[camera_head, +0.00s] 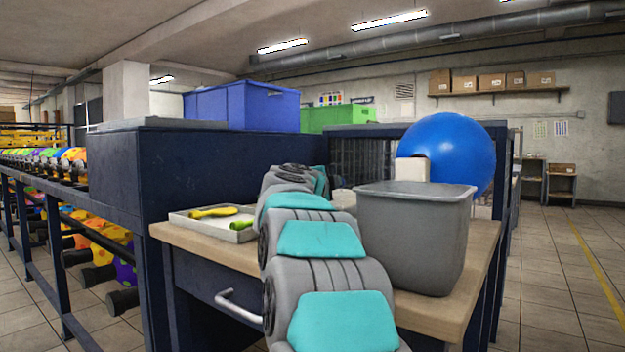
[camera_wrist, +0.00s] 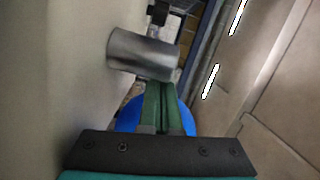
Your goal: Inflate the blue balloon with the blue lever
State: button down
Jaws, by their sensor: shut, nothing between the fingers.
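The blue balloon (camera_head: 440,150) is large and round in the head view, at the back right above the bench, behind the grey bin. A white block partly covers its lower left. In the wrist view my gripper (camera_wrist: 163,86) has its green fingers together with nothing between them. A blue rounded surface, which looks like the balloon (camera_wrist: 128,116), shows on both sides of the fingers. A metal cylinder (camera_wrist: 142,56) is just beyond the fingertips. My arm hides part of the bench in the head view, and my gripper is hidden there. I cannot make out the blue lever.
The grey bin (camera_head: 412,240) stands on the right of the wooden bench (camera_head: 215,246). A white tray (camera_head: 190,222) with yellow and green items lies on the left. A rack (camera_head: 30,225) of colourful rolls is at far left. Floor at right is open.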

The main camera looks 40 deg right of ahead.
jog(key=shift+w+n+t, duration=0.1)
jog(key=shift+n+t, duration=0.3)
jog(key=shift+t, duration=0.2)
jog(key=shift+a, duration=0.1)
jog(key=shift+v, duration=3.85)
jog(key=shift+r, duration=0.1)
